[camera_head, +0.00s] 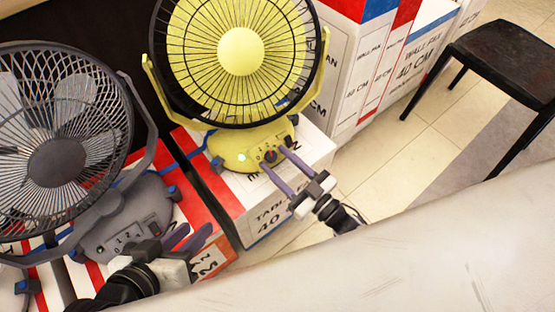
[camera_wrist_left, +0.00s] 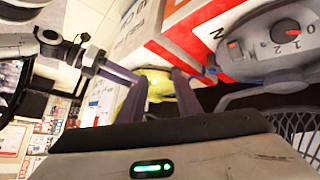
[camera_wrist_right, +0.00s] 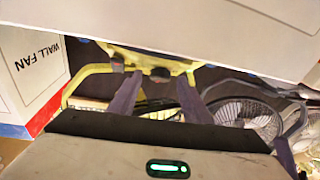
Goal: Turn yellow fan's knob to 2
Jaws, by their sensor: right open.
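The yellow fan (camera_head: 241,52) stands on a white and red box, its round knob (camera_head: 270,156) on the front of the yellow base (camera_head: 235,146). My right gripper (camera_head: 275,160) is open, with its two purple fingers reaching to either side of the knob. I cannot tell whether they touch it. In the right wrist view the open fingers (camera_wrist_right: 157,88) point at the yellow base (camera_wrist_right: 150,60). My left gripper (camera_head: 190,238) is open and empty beside the grey fan's base. Its spread fingers also show in the left wrist view (camera_wrist_left: 160,85). The knob's setting is too small to read.
A grey fan (camera_head: 55,150) stands at the left, its knob and numbers showing in the left wrist view (camera_wrist_left: 285,31). Fan boxes (camera_head: 350,70) stand behind on the right. A black stool (camera_head: 505,62) is at the far right. A pale surface (camera_head: 400,260) fills the lower right.

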